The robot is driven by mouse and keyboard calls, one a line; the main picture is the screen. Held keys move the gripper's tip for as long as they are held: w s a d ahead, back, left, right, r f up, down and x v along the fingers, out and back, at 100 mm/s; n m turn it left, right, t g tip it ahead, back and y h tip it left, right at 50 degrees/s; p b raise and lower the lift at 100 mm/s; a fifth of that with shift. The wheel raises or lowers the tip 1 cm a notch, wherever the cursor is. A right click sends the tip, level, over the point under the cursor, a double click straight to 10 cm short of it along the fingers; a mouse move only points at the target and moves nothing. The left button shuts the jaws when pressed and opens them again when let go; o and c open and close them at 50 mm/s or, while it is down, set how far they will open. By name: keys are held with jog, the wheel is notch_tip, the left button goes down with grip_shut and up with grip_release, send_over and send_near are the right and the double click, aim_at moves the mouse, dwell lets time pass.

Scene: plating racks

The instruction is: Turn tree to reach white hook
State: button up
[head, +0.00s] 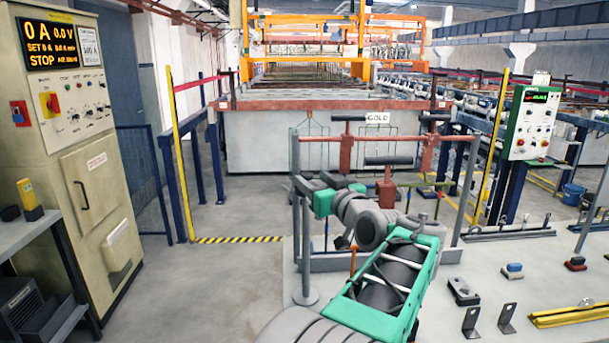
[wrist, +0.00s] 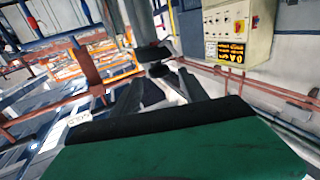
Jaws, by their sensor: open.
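My gripper (wrist: 160,85) is open in the wrist view, its two dark fingers apart beyond the green and black wrist part. A dark rounded piece (wrist: 153,54) on a grey post stands just beyond the fingers; I cannot tell whether they touch it. In the head view my arm reaches toward a rail frame (head: 298,180), and its bulk hides the fingertips. Reddish-brown hangers with black tops stand there, one behind (head: 346,150) and one nearer (head: 387,192). Thin wire racks (head: 310,150) hang from the rail. I cannot tell which part is the tree, and cannot pick out a white hook.
A tank (head: 250,150) with a GOLD sign (head: 377,118) stands behind the frame. A control cabinet (head: 85,150) is at left, a green control panel (head: 530,122) at right. Small parts and brackets (head: 507,318) lie on the grey table at right. Floor at left is clear.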

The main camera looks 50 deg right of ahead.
aim_at(309, 177)
jog(key=p+x, duration=0.1)
jog(key=x, duration=0.3)
jog(key=shift+w+d, duration=0.2)
jog(key=shift+w, duration=0.1)
jog(key=shift+c, duration=0.4)
grip_shut()
dwell(0.7)
